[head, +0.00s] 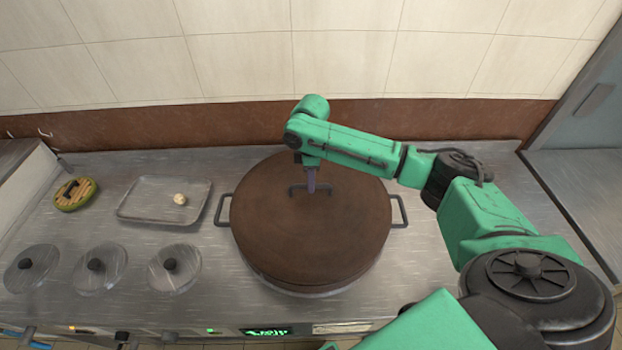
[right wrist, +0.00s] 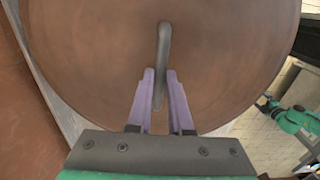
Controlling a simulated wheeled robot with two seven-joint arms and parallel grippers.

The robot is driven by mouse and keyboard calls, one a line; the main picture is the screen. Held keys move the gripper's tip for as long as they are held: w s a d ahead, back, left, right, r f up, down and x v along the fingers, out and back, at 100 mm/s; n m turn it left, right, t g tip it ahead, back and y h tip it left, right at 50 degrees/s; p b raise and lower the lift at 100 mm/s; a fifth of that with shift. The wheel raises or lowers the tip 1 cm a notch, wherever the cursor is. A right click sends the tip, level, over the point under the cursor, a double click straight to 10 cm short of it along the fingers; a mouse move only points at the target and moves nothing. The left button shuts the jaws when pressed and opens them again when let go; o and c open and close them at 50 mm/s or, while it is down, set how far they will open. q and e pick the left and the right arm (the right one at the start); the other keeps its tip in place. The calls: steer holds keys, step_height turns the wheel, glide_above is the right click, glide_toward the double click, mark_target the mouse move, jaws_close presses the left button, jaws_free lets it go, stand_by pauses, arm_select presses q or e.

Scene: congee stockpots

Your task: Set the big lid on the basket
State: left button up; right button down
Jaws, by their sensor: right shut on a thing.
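The big lid (head: 335,235) is a round brown disc with a dark bar handle (head: 297,190) across its top. It is over a large steel vessel whose side handles (head: 401,211) stick out left and right. The lid hides the inside, and I cannot tell whether it rests there or hangs just above. No separate basket shows clearly. My right gripper (head: 311,185) is shut on the lid's handle; in the right wrist view its purple fingers (right wrist: 160,92) straddle the bar. A green arm of mine (right wrist: 292,118) shows small in that view, its gripper unclear.
A steel tray (head: 150,211) with a small pale lump (head: 180,199) lies left of the vessel. A small round woven piece (head: 75,193) with a dark handle is farther left. Three small steel lids (head: 174,267) line the front left. The counter right of the vessel is clear.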

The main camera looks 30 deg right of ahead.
steer(key=shift+r, duration=0.1)
steer(key=shift+f, duration=0.55)
stand_by(0.3)
steer(key=c, duration=1.1)
jaws_free()
steer(key=shift+s, duration=0.1)
step_height(320, 180, up, 9)
steer(key=p, duration=1)
steer(key=shift+f, duration=0.2)
step_height(320, 180, up, 2)
steer(key=shift+r+p, duration=0.15)
steer(key=shift+p, duration=0.75)
